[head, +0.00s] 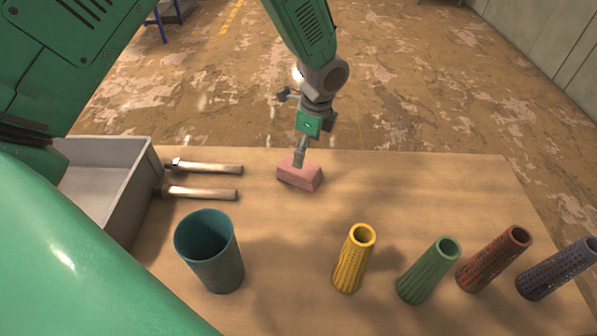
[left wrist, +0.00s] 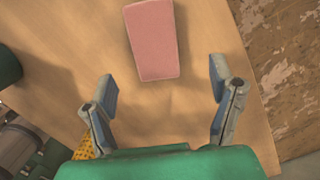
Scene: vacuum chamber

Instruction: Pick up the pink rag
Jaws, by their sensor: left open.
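The pink rag (head: 303,178) is a block-shaped piece lying on the wooden table near its far edge. In the left wrist view the rag (left wrist: 152,42) shows as a plain pink rectangle ahead of the fingertips. My left gripper (head: 299,152) points down at the rag's far side in the head view, seen edge-on. In the left wrist view my left gripper (left wrist: 163,80) has its two fingers wide apart with bare table between them. It holds nothing, and the rag lies beyond the gap. My right gripper is not in view.
A grey bin (head: 128,205) stands at the table's left, beside two metal-and-wood tools (head: 205,193). A teal cup (head: 222,268) stands in front. Yellow (head: 350,270), green (head: 425,275), red (head: 490,265) and dark blue (head: 550,275) textured tubes stand along the front right. The table right of the rag is clear.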

